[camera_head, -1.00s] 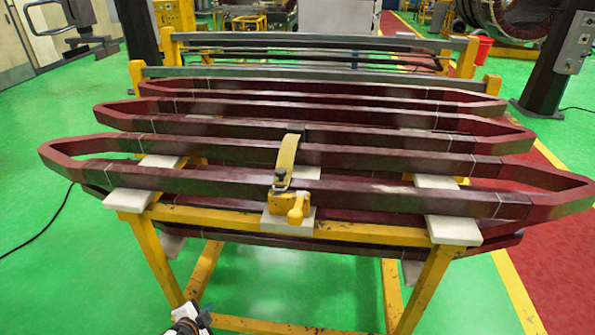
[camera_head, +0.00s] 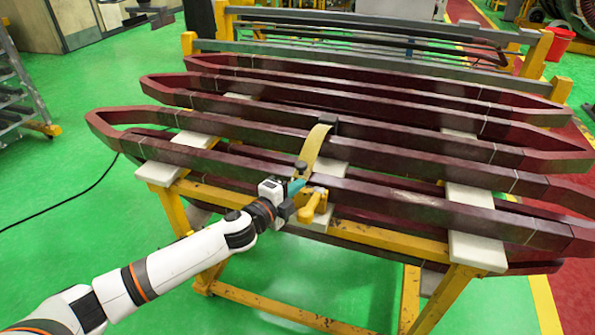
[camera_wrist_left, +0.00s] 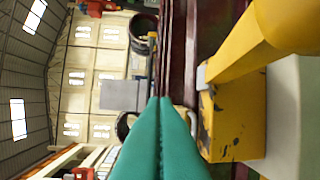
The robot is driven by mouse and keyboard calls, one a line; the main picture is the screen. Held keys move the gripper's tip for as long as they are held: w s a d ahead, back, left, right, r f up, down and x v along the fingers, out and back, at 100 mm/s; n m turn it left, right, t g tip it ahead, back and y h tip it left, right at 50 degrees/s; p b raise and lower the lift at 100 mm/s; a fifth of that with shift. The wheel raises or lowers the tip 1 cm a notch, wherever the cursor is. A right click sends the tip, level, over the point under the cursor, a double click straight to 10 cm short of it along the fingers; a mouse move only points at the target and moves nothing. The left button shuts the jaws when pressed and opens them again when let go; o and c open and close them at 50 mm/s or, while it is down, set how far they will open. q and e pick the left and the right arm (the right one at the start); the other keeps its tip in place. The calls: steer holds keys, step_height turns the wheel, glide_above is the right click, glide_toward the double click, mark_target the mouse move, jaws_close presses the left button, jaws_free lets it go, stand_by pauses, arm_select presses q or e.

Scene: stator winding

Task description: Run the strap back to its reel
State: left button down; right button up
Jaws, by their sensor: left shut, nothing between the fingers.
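The yellow strap (camera_head: 316,147) arches over the front dark red coils from a black hook (camera_head: 327,119) down to the reel (camera_head: 313,201), a yellow housing with a crank handle on the front rail. The reel fills the right side of the left wrist view (camera_wrist_left: 238,120). My left gripper (camera_head: 297,187) has teal fingers and is at the left side of the reel, close to the strap's lower end. In the wrist view its fingers (camera_wrist_left: 163,105) are pressed together with nothing between them. Whether they touch the reel I cannot tell. My right gripper is not in view.
Several long dark red coils (camera_head: 420,206) lie across a yellow frame (camera_head: 375,240) on white pads (camera_head: 476,250). More coils stand on a rack behind. A black cable lies on the green floor (camera_head: 60,240) at left, which is mostly clear.

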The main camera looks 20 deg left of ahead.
mark_target(297, 175)
arm_select(q)
steer(key=w, duration=0.4)
steer(key=shift+a+f+p, duration=0.25)
steer(key=shift+a+p, duration=0.05)
steer(key=shift+w+a+f, duration=0.1)
steer(key=shift+w+a, duration=0.2)
steer(key=shift+w, duration=0.3)
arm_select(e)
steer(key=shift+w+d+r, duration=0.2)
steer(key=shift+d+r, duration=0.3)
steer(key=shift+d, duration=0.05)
